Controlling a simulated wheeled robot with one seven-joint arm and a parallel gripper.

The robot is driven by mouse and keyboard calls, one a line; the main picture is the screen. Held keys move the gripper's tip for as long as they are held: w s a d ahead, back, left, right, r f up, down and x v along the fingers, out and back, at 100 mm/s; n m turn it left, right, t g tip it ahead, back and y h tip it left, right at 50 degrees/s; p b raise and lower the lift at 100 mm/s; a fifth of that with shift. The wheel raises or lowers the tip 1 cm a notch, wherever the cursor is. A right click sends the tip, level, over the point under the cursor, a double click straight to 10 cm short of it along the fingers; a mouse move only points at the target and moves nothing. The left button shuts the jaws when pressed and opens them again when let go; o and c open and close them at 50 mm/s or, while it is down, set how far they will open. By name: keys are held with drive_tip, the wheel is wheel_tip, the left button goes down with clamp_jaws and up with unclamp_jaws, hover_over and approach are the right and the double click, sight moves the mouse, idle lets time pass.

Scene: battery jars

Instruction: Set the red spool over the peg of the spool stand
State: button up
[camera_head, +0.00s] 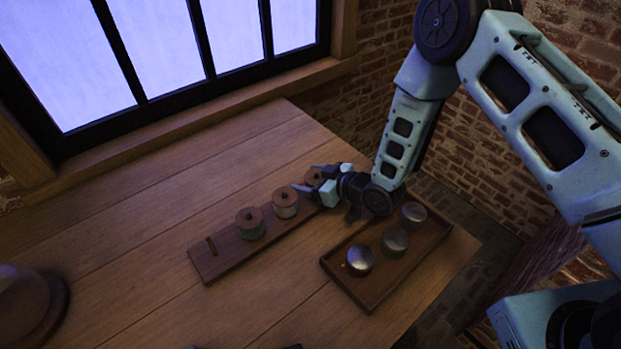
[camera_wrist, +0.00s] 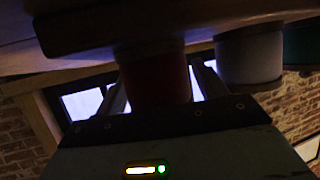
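The spool stand (camera_head: 208,265) is a long wooden board on the table, with a bare peg (camera_head: 211,245) at its left end. The red spool (camera_wrist: 160,82) appears at the stand's right end, in line with the others; its top also shows in the head view (camera_head: 313,176), partly behind my gripper. In the wrist view its wooden flange appears against the board. Its peg is hidden. My gripper (camera_head: 321,183) is around the red spool, one finger on each side. A bright gap shows between the spool and the right finger, so the fingers look open.
A green spool (camera_head: 250,225) and a white spool (camera_head: 285,203) stand on the board left of the red one. A wooden tray (camera_head: 369,300) with several silver-topped jars (camera_head: 360,260) is close in front. A dark round object (camera_head: 25,300) sits at far left.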

sight(310, 175)
drive_tip(key=shift+r, duration=0.1)
wheel_tip(310, 175, up, 9)
drive_tip(key=shift+r+b, duration=0.1)
drive_tip(key=shift+b, duration=0.45)
drive_tip(key=shift+s+r, duration=0.15)
drive_tip(key=shift+r, duration=0.5)
drive_tip(key=s+d+r+g+h, duration=0.3)
drive_tip(key=s+r, duration=0.1)
drive_tip(key=s, duration=0.6)
drive_tip(key=s+d+r+m+g+h, duration=0.1)
drive_tip(key=s+d+r+g+h, duration=0.2)
drive_tip(key=s, duration=0.8)
drive_tip(key=s+d+r+m+g+h, duration=0.1)
drive_tip(key=s+d+r+g+h, duration=0.2)
drive_tip(key=s+r, duration=0.3)
drive_tip(key=shift+s+d+r+h, duration=0.1)
drive_tip(key=shift+s+r+h, duration=0.05)
drive_tip(key=shift+s, duration=1)
drive_tip(key=shift+s+d+r+h, duration=0.1)
drive_tip(key=shift+s+h, duration=0.05)
drive_tip(key=shift+s, duration=1)
drive_tip(key=shift+a, duration=0.1)
